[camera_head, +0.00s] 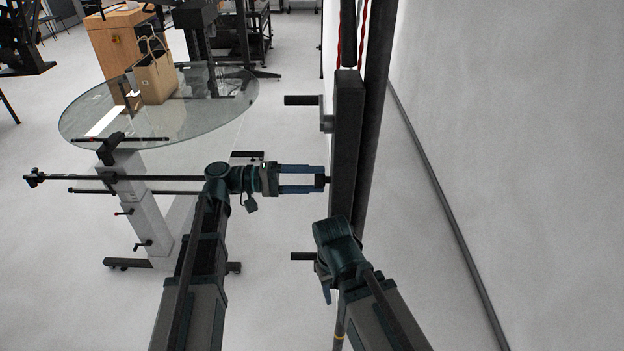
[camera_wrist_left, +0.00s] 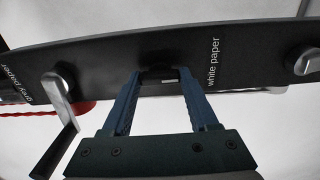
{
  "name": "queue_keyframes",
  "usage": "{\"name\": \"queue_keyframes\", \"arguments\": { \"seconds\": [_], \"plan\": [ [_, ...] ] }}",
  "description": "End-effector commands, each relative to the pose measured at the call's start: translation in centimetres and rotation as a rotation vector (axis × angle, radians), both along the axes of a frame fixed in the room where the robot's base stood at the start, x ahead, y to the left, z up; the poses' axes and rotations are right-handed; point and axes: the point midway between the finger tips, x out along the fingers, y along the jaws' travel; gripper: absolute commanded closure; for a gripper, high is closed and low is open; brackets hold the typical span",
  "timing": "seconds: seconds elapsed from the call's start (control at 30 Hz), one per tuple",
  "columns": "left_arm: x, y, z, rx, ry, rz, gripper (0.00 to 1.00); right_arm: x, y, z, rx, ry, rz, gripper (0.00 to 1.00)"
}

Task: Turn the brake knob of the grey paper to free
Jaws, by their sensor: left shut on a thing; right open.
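A long black panel (camera_head: 346,140) stands upright in the head view, with a crank handle (camera_head: 303,100) near its top and another (camera_head: 302,256) near its bottom.
A round glass table (camera_head: 205,118) with a paper bag (camera_head: 155,75) stands at the back left. A grey stand (camera_head: 150,215) with long thin rods is behind my left arm. A white wall (camera_head: 510,120) rises right of the panel. Floor between is bare.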

Motion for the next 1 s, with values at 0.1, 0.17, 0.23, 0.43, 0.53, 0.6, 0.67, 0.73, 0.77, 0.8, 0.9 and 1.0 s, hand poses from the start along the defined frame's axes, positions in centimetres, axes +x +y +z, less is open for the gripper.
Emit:
{"name": "queue_keyframes", "arguments": {
  "seconds": [0.1,0.17,0.23,0.43,0.53,0.6,0.67,0.73,0.77,0.8,0.9,1.0],
  "plan": [
    [0.04,0.03,-0.03,0.001,0.017,0.001,0.96,0.0,0.0,-0.01,0.0,0.0,0.0,0.5],
    [0.03,0.03,-0.03,0.001,0.022,0.001,0.95,0.0,0.0,-0.01,0.0,0.0,0.0,0.5],
    [0.03,0.03,-0.03,0.001,0.025,0.001,0.95,0.0,0.0,-0.01,0.0,0.0,0.0,0.5],
    [0.03,0.02,-0.04,0.001,0.025,0.001,0.96,0.0,0.0,-0.01,0.0,0.0,0.0,0.5],
    [0.03,0.02,-0.04,0.001,0.025,0.001,0.96,0.0,0.0,-0.01,0.0,0.0,0.0,0.5],
    [0.03,0.02,-0.04,0.001,0.025,0.001,0.31,0.0,0.0,-0.01,0.0,0.0,0.0,0.5],
    [0.03,0.02,-0.03,0.001,0.024,0.001,0.2,0.0,0.0,-0.01,0.0,0.0,0.0,0.5],
    [0.02,0.02,-0.03,0.001,0.024,0.001,0.1,0.0,0.0,-0.01,0.0,0.0,0.0,0.5],
    [0.02,0.02,-0.03,0.001,0.024,0.001,0.1,0.0,0.0,-0.01,0.0,0.0,0.0,0.5],
    [0.02,0.02,-0.02,0.001,0.024,0.001,0.1,0.0,0.0,-0.01,0.0,0.0,0.0,0.5],
    [0.01,0.01,-0.02,0.001,0.023,0.0,0.1,0.0,0.0,-0.01,0.0,0.0,0.0,0.5],
    [0.01,0.07,-0.02,0.0,0.023,0.001,0.1,0.0,0.0,-0.01,0.0,0.0,0.0,0.5]
  ]
}}
